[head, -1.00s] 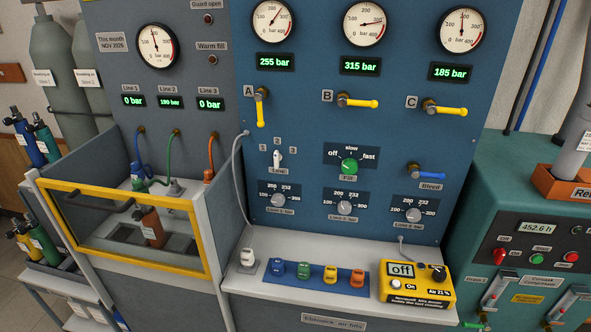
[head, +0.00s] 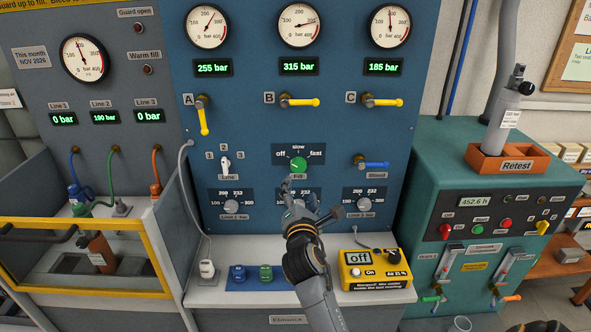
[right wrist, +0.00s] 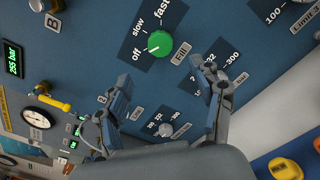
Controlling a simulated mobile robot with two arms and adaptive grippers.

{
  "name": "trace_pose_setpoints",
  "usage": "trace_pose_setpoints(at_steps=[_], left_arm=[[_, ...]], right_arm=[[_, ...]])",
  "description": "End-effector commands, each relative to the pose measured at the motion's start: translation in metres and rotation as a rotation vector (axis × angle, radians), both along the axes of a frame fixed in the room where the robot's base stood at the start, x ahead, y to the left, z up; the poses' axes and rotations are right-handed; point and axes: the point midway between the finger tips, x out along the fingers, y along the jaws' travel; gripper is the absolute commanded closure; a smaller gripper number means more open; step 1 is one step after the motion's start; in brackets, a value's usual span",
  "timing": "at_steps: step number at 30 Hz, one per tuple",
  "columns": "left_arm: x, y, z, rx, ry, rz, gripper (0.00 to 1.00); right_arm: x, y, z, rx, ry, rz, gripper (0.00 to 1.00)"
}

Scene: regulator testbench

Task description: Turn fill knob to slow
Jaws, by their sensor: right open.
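The green fill knob (head: 299,165) is on the blue panel, under a dark plate marked off, slow and fast. In the right wrist view the knob (right wrist: 160,43) shows a white mark pointing towards off. My right gripper (head: 311,200) is just below the knob in the head view, in front of the panel. In the right wrist view its two fingers (right wrist: 160,72) are spread apart and empty, and the knob lies beyond and between the tips. They appear clear of it. My left gripper is not in view.
The limit knobs (head: 231,206) sit below, partly hidden by my arm in the middle. The line selector (head: 225,163) is left and the blue bleed lever (head: 374,164) right. A yellow analyser (head: 374,271) and small coloured blocks are on the ledge (head: 225,296).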

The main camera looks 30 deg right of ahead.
Motion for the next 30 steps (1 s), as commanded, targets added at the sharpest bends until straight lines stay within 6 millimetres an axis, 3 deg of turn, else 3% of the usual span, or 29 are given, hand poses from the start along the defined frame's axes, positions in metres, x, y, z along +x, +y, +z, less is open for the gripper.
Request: trace_pose_setpoints(at_steps=[6,13,19,28,30], left_arm=[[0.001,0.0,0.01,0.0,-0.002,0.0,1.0],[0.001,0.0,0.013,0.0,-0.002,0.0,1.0],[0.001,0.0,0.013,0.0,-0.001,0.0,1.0],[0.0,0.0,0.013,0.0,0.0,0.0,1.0],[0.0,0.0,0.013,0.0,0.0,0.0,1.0]], right_arm=[[0.042,-0.026,0.002,0.003,0.001,-0.001,0.33],[0.076,-0.046,0.001,0.003,0.0,0.0,0.33],[0.088,-0.054,0.0,0.004,0.0,0.001,0.33],[0.089,-0.055,-0.001,0.003,0.0,0.001,0.33],[0.089,-0.054,-0.001,0.004,0.0,0.001,0.45]])
